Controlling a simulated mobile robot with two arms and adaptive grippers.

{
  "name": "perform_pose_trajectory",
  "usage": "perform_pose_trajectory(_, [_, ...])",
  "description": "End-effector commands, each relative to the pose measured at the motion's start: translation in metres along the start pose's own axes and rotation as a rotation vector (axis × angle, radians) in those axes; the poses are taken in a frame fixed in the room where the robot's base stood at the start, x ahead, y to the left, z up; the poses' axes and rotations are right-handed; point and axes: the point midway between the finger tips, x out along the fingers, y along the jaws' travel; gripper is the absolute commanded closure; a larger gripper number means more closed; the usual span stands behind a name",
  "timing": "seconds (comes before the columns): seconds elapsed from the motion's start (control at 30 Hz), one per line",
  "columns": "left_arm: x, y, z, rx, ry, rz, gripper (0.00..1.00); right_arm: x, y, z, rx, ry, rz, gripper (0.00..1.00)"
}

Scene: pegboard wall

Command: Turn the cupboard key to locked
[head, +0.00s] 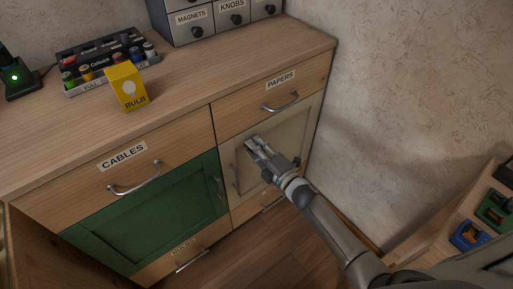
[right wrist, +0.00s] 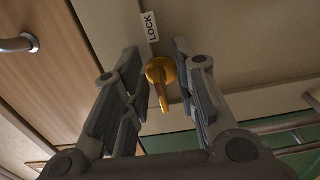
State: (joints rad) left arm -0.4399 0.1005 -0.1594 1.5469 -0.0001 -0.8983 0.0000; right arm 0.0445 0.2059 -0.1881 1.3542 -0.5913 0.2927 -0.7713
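The yellow cupboard key (right wrist: 160,72) shows in the right wrist view in the cream cupboard door (head: 290,138). Its narrow end points down in that picture, away from the white LOCK label (right wrist: 152,27) above it. My right gripper (head: 254,145) is in front of the upper part of that door. Its fingers (right wrist: 157,54) are open, one on each side of the key, with gaps between. In the head view I cannot make out the key at the gripper. My left gripper is not in view.
The PAPERS drawer (head: 290,92) with its bar handle is just above the door. A green door (head: 150,225) is to the left. The yellow bulb box (head: 127,88) stands on the cabinet top. A wooden rack (head: 455,205) stands at the lower right.

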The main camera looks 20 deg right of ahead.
Motion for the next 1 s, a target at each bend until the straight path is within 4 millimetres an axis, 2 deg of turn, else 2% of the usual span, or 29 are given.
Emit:
perform_pose_trajectory(0.27, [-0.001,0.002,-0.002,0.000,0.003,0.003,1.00,-0.009,-0.001,-0.001,0.000,0.001,-0.001,0.73])
perform_pose_trajectory(0.37, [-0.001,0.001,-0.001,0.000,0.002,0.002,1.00,-0.022,-0.001,-0.001,0.000,0.001,-0.002,0.73])
perform_pose_trajectory(0.7, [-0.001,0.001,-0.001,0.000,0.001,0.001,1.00,-0.086,-0.001,-0.001,0.001,0.000,-0.002,0.73])
perform_pose_trajectory(0.83, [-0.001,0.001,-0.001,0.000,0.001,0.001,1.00,-0.104,-0.001,0.000,0.000,-0.001,-0.002,0.73])
perform_pose_trajectory(1.0, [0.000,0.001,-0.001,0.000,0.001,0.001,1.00,-0.117,-0.001,0.000,0.000,0.000,-0.001,0.73])
